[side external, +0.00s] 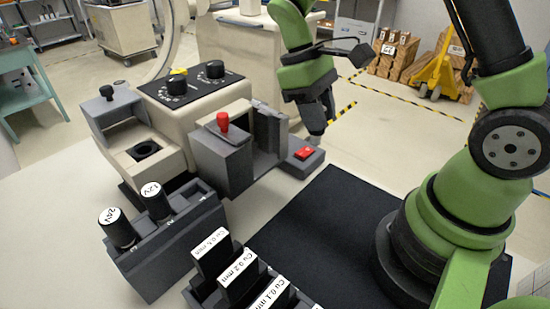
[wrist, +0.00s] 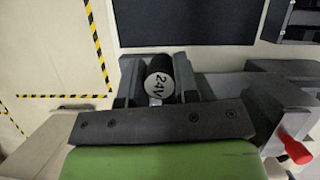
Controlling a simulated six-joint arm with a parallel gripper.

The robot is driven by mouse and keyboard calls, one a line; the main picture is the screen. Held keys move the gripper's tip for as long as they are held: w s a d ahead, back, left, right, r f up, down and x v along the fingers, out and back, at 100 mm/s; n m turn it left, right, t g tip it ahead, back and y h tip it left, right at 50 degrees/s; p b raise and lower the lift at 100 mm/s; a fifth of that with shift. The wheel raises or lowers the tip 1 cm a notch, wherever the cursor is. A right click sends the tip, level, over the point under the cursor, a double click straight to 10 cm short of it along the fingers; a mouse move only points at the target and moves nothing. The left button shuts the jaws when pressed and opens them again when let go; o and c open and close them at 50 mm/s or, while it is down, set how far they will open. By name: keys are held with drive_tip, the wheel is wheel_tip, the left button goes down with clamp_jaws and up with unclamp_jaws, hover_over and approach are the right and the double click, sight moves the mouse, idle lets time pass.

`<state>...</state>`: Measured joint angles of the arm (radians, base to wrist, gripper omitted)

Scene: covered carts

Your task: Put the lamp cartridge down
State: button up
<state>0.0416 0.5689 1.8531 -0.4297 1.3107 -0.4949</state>
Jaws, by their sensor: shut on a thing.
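My gripper (wrist: 159,85) is shut on a black cylindrical lamp cartridge (wrist: 159,70) with a white end marked 24V. The labelled end faces the wrist camera, and its lower end is hidden. In the side view, my gripper (side external: 316,136) points down close to the red button (side external: 305,153) on a grey block, right of the machine. I cannot tell there whether it touches the block. The held cartridge is hard to make out in that view. A dark grey rack (side external: 165,255) in front of the machine holds two other black cartridges, marked 24V (side external: 118,229) and 12V (side external: 156,203).
A holder with Cu-labelled plates (side external: 238,277) stands at the front. The black mat (side external: 325,215) is clear on its left part.

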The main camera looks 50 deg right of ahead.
drive_tip(key=w+d+r+m, duration=0.1)
drive_tip(key=w+d+r, duration=0.15)
drive_tip(key=d, duration=0.25)
drive_tip(key=s+a+f+n+h, duration=0.1)
drive_tip(key=s+a+f+n, duration=0.1)
drive_tip(key=s+a, duration=0.5)
drive_tip(key=s+a+f+n, duration=0.2)
drive_tip(key=s+a+f, duration=0.1)
drive_tip(key=s+a, duration=0.4)
drive_tip(key=shift+t, duration=0.3)
drive_tip(key=shift+w+f+x, duration=0.1)
drive_tip(key=shift+w+x, duration=0.25)
drive_tip(key=shift+x, duration=1.2)
drive_tip(key=shift+w+f+x, duration=0.15)
drive_tip(key=shift+w+x, duration=0.15)
drive_tip(key=shift+x, duration=1.25)
drive_tip(key=shift+w+f+x, duration=0.1)
drive_tip(key=shift+w+x, duration=0.25)
drive_tip(key=shift+x, duration=1.25)
drive_tip(key=shift+d+f, duration=0.15)
drive_tip(key=shift+d, duration=0.05)
drive_tip(key=shift+f, duration=0.25)
drive_tip(key=o, duration=1)
drive_tip(key=shift+r, duration=0.1)
